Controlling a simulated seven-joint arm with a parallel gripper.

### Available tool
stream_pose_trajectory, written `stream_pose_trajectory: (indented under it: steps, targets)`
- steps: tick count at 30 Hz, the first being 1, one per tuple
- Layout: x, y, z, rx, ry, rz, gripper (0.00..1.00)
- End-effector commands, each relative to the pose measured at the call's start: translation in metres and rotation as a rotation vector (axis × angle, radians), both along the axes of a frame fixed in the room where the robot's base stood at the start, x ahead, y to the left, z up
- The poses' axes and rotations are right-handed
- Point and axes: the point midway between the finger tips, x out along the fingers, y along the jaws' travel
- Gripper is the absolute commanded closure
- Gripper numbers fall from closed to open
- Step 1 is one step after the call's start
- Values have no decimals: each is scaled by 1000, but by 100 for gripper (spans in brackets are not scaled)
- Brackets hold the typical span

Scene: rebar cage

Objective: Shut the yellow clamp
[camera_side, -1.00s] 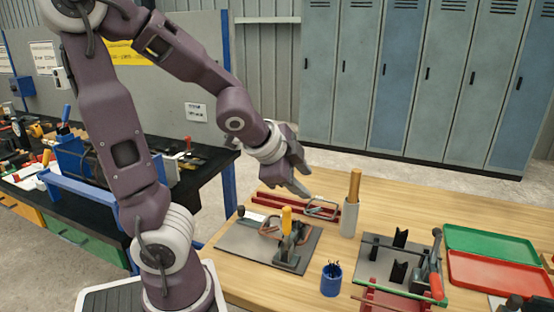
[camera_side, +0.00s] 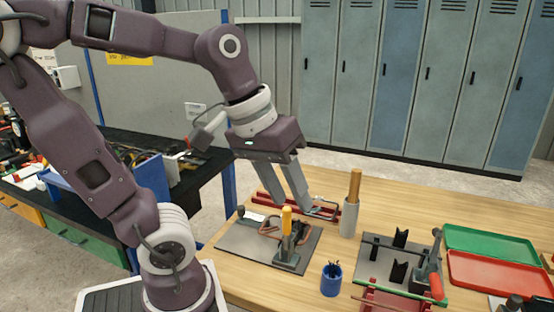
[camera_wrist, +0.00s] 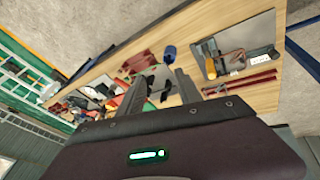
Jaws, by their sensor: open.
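The yellow clamp is a toggle clamp with an upright yellow handle (camera_side: 287,219) on a metal body (camera_side: 288,248). It is mounted near the right part of a grey plate (camera_side: 240,243) on the wooden table. A brown-red bent bar piece (camera_side: 268,227) lies beside its body. In the wrist view the plate (camera_wrist: 262,28) lies at the upper right, with the handle (camera_wrist: 209,66) at its left edge. My gripper (camera_side: 294,207) is open and empty, pointing down, apparently above and behind the clamp. It also shows in the wrist view (camera_wrist: 160,80). Its distance from the handle is hard to judge.
A grey cup (camera_side: 349,220) with a wooden rod stands right of the plate. Red bars (camera_side: 270,199) lie behind. A blue cup (camera_side: 331,280) stands in front. A second fixture with a red-handled clamp (camera_side: 437,284) and green and red trays (camera_side: 490,268) are at the right.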

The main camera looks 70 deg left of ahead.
Motion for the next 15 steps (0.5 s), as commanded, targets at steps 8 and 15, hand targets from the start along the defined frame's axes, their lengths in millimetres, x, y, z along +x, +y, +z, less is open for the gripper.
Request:
stream_pose_trajectory:
  steps: [8, 15]
  targets:
    - [54, 46, -8, -188, 136, 438, 59]
    - [89, 95, -26, -286, 225, 799, 59]
